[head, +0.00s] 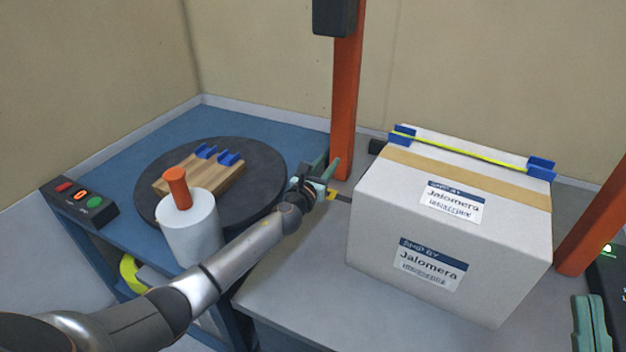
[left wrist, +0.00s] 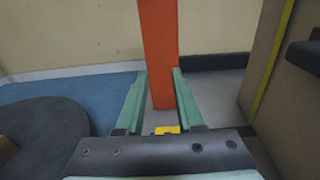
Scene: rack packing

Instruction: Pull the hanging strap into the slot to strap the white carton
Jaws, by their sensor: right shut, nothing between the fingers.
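The white carton (head: 450,235) stands on the grey table with tape and labels on it. A thin yellow-green strap (head: 460,152) lies across its top near the back edge, over blue corner pieces (head: 403,136) and (head: 541,169). In the left wrist view the strap (left wrist: 272,65) runs down the carton's side. A small yellow piece (head: 331,194) is left of the carton, beside my left gripper (head: 329,172); I cannot tell if it is the slot or a strap end. That gripper is open, near the orange post's foot. My right gripper (head: 590,325) is shut and empty at lower right.
Orange posts (head: 346,100) and (head: 598,225) stand on either side of the carton. At left, a dark round plate (head: 262,155) carries a wooden block (head: 215,178); a white cylinder with an orange knob (head: 188,225) and a button box (head: 80,200) are near it.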

